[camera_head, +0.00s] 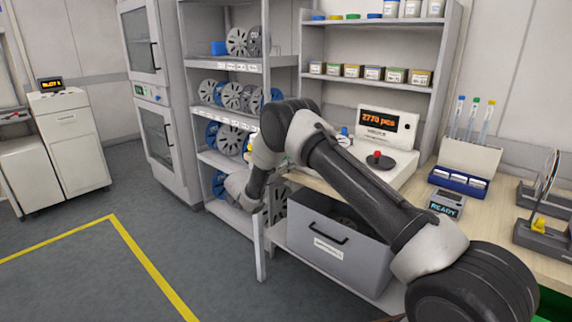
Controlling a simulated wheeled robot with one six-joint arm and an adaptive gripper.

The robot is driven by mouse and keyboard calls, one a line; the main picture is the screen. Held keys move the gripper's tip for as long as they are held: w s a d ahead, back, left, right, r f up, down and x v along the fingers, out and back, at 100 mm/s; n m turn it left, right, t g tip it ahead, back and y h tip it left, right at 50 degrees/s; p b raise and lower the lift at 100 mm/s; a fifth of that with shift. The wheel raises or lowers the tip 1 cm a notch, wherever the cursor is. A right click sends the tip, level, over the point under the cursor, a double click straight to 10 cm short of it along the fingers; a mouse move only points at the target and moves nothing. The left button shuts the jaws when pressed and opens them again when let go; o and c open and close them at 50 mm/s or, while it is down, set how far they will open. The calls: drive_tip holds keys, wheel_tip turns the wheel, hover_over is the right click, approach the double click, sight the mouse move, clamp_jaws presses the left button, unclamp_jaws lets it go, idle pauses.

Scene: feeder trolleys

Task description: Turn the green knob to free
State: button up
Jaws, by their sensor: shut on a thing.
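I cannot make out a green knob in this view. My arm reaches from the lower right up to the middle and bends down in front of the shelf rack. Its pale wrist end is near the rack's lower shelves, left of the bench. My gripper's fingers do not show, so what they touch is hidden. A white counting machine (398,164) stands on the bench, with an orange display, a dark disc and a small red part on top.
The shelf rack (228,122) holds several reels. A grey drawer bin (335,253) sits under the bench (412,192). A small READY device (444,205) and a blue tray (460,181) are on the bench. Tall cabinets (158,141) stand left. The floor at lower left is clear.

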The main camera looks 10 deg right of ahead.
drive_tip(key=shift+f, duration=0.1)
drive_tip(key=o, duration=0.8)
drive_tip(key=shift+a, duration=0.1)
drive_tip(key=v, duration=1.2)
